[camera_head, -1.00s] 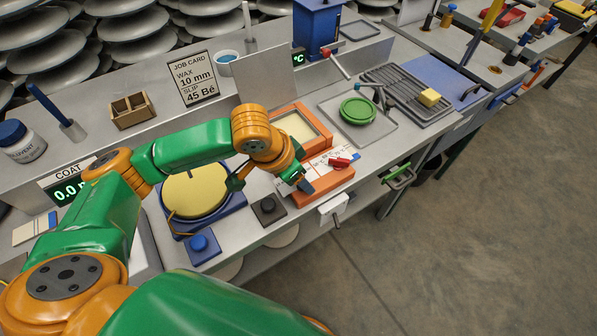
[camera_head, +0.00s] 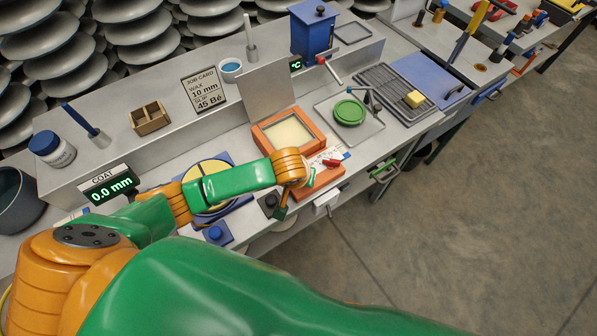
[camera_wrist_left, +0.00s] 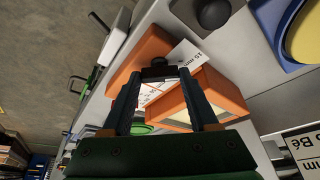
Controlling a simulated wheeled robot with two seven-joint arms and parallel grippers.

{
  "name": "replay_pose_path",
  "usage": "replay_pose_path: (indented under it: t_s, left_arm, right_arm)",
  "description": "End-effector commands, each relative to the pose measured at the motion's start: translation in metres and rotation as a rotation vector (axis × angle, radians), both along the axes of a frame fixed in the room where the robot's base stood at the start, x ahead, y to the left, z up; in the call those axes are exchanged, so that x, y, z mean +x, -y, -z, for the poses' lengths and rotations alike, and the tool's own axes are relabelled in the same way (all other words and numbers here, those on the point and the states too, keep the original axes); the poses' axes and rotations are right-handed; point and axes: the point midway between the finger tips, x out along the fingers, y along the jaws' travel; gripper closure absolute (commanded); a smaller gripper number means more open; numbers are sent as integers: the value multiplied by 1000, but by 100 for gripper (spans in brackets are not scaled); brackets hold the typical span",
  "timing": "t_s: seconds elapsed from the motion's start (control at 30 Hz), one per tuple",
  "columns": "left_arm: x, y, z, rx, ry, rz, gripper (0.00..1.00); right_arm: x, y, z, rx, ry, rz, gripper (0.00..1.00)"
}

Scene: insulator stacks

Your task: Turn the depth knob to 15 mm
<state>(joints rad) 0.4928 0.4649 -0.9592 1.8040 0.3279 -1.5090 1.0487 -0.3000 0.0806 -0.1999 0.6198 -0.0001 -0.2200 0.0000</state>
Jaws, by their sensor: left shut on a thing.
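My left gripper (camera_wrist_left: 159,74) has its two dark fingers on either side of a small dark knob (camera_wrist_left: 158,64) at the orange housing. It is shut on that knob. A white scale card beside it reads 15 mm (camera_wrist_left: 190,52). In the head view the orange housing (camera_head: 322,182) stands at the bench front, with a red pointer (camera_head: 333,163) over its white scale. My left wrist covers its left end and hides the fingertips and the held knob there. The knob's exact setting cannot be read. My right gripper is not in view.
An orange-framed wax bath (camera_head: 318,135) lies behind the housing. A green disc (camera_head: 349,112) is at right. The job card (camera_head: 203,88) reads wax 10 mm. The COAT display (camera_head: 110,185) reads 0.0 mm.

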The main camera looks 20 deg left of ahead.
Motion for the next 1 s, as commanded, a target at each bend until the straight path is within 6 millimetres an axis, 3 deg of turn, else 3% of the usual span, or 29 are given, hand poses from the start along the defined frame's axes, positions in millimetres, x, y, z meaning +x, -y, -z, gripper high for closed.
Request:
replay_pose_path:
  t_s: [0.6, 0.63, 0.73, 1.0]
  left_arm:
    - [2, 0, -1, 0, 6, -46, 96]
    - [2, 0, -1, 0, 6, -46, 38]
    - [2, 0, -1, 0, 5, -45, 10]
    - [1, 0, -1, -1, 3, -44, 10]
  right_arm:
    - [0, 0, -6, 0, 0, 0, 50]
    - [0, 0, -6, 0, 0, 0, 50]
    - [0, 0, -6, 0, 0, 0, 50]
    - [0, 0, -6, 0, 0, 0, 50]
